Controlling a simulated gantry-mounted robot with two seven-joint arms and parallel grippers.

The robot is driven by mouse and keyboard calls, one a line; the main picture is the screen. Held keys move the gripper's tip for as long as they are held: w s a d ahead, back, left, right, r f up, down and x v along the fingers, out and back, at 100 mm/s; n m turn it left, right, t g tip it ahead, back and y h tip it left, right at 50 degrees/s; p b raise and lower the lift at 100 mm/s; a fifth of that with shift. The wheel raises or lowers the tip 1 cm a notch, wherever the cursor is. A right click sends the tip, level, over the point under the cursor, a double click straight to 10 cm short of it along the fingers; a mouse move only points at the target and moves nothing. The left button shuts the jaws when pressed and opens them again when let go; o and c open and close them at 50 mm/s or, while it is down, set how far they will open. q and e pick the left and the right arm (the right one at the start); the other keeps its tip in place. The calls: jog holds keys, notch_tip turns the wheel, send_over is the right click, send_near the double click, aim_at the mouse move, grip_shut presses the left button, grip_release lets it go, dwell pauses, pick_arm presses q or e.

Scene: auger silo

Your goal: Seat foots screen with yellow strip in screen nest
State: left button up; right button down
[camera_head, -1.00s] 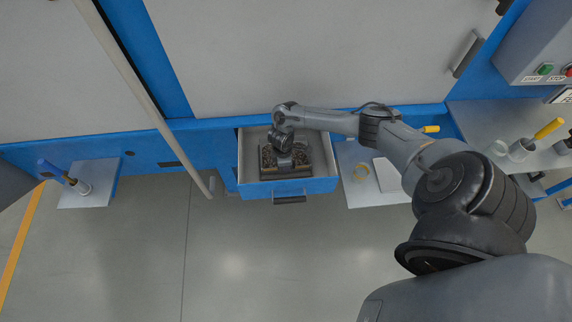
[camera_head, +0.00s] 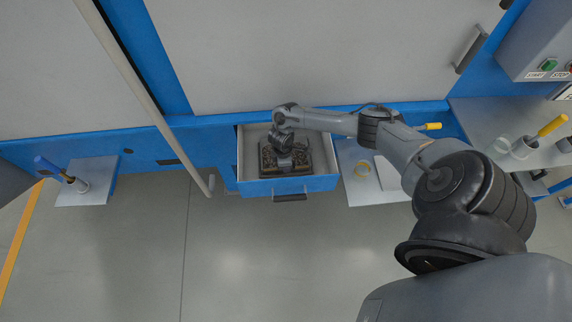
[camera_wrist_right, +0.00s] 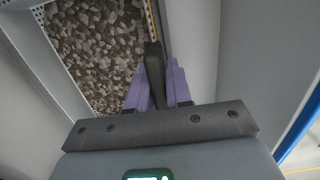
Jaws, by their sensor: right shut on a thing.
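The foots screen (camera_head: 268,163) is a dark-edged tray of brown and pale lumps inside the open blue drawer (camera_head: 245,188). In the right wrist view the screen (camera_wrist_right: 98,50) shows a perforated edge, and a thin yellow strip (camera_wrist_right: 151,18) runs along its right side. My right gripper (camera_head: 284,160) reaches down over the screen. In the wrist view its purple fingers (camera_wrist_right: 156,85) are shut on the screen's dark upright handle. The screen nest cannot be made out. I cannot tell whether the screen is resting or lifted. My left gripper is not in view.
A small left shelf (camera_head: 100,180) holds a blue-handled tool in a cup. A pale pole (camera_head: 140,90) slants down left of the drawer. The floor in front is clear.

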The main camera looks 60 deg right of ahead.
jog(key=shift+f, duration=0.35)
jog(key=c, duration=1)
grip_release()
jog(key=shift+o, duration=0.2)
jog(key=shift+r, duration=0.1)
jog(key=shift+r, duration=0.6)
jog(key=r+p, duration=0.1)
jog(key=r, duration=0.2)
jog(key=r+p, duration=0.1)
jog(key=r, duration=0.2)
jog(key=r+p, duration=0.1)
jog(key=r, duration=0.2)
jog(key=shift+w+a+r, duration=0.1)
jog(key=shift+w+a, duration=0.1)
jog(key=shift+w, duration=0.2)
jog(key=shift+r+p, duration=0.2)
jog(key=shift+p, duration=0.1)
jog(key=shift+s, duration=0.1)
